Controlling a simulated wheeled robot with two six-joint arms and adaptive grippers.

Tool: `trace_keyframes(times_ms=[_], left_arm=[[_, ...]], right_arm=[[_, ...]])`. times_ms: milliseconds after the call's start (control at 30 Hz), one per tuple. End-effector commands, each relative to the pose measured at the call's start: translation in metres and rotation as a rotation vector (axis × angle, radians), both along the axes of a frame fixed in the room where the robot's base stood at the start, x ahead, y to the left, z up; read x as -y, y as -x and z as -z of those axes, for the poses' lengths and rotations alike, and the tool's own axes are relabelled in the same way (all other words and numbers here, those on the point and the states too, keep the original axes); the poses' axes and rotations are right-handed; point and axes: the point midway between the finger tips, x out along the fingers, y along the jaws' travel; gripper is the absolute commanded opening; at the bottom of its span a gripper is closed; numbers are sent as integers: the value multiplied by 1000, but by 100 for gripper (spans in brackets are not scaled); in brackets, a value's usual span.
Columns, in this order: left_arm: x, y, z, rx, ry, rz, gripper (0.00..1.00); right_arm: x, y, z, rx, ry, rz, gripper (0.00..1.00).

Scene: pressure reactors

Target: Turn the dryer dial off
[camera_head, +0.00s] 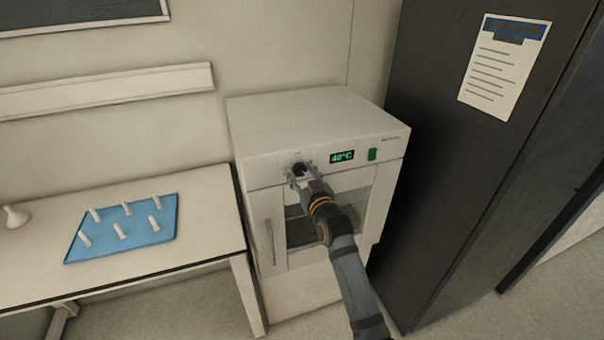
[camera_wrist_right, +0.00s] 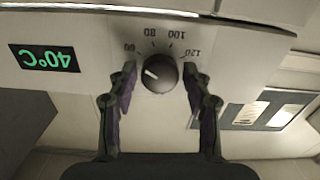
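The dryer (camera_head: 310,115) is a white cabinet with a green display (camera_head: 342,157) reading 40°C. Its black round dial (camera_head: 299,168) is on the front panel left of the display, and it shows fully in the right wrist view (camera_wrist_right: 159,74). The dial's white mark points to the left and slightly up in that view, with temperature numbers printed around it. My right gripper (camera_head: 302,176) is at the dial, its fingers open on either side of it with visible gaps in the wrist view (camera_wrist_right: 160,80). My left gripper is not in view.
A green switch (camera_head: 372,154) is right of the display. The dryer door has a window and a vertical handle (camera_head: 269,242). A dark cabinet (camera_head: 450,150) stands close on the right. On the left, a white table (camera_head: 200,215) holds a blue pegged mat (camera_head: 152,211) and a funnel (camera_head: 16,217).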

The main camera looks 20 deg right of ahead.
Motion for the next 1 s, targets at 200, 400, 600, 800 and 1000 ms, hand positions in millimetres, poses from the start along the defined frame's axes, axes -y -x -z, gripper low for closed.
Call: trace_keyframes(times_ms=[200, 400, 600, 800, 1000], left_arm=[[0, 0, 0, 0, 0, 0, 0], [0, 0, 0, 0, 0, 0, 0], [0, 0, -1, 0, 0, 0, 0], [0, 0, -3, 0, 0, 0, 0], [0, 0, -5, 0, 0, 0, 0]], right_arm=[[0, 0, 0, 0, 0, 0, 15], [0, 0, 0, 0, 5, 0, 7], [0, 0, 0, 2, 55, 0, 7], [0, 0, -1, 6, 182, 0, 7], [0, 0, -1, 12, 364, -1, 7]])
